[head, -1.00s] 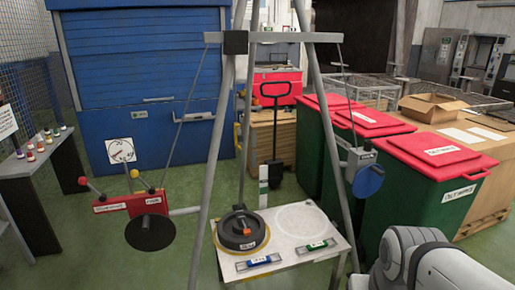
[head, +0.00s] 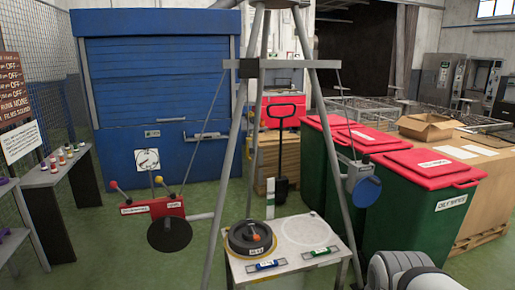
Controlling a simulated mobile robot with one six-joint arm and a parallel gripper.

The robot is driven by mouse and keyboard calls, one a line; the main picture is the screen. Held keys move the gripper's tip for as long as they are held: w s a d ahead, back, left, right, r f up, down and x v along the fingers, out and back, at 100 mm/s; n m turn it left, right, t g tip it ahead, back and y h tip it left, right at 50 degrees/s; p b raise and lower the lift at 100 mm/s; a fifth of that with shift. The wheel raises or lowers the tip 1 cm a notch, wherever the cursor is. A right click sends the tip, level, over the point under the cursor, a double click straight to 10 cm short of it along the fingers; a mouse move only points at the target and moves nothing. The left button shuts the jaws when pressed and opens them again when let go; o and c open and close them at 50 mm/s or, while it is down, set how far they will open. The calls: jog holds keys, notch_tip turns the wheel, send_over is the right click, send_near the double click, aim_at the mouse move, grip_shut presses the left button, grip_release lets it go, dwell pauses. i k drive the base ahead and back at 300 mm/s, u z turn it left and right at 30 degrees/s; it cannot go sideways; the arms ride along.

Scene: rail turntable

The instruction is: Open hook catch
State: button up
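I cannot make out a hook catch for certain in the head view. Below, a white table (head: 285,253) bears a round black piece (head: 250,238) with an orange part on top. My gripper is out of view; only a pale part of my arm shows at bottom right.
Green bins with red lids (head: 420,215) stand to the right, beside a wooden crate (head: 487,195). A blue roller shutter (head: 155,85) is behind. A side table with small bottles (head: 62,155) is at left.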

aim_at(251, 149)
jog(key=u, duration=0.3)
jog(key=i, duration=2.1)
jog(key=z, duration=0.6)
jog(key=k, duration=0.65)
jog(key=z, duration=0.2)
jog(key=i, duration=0.65)
jog(key=u, duration=0.15)
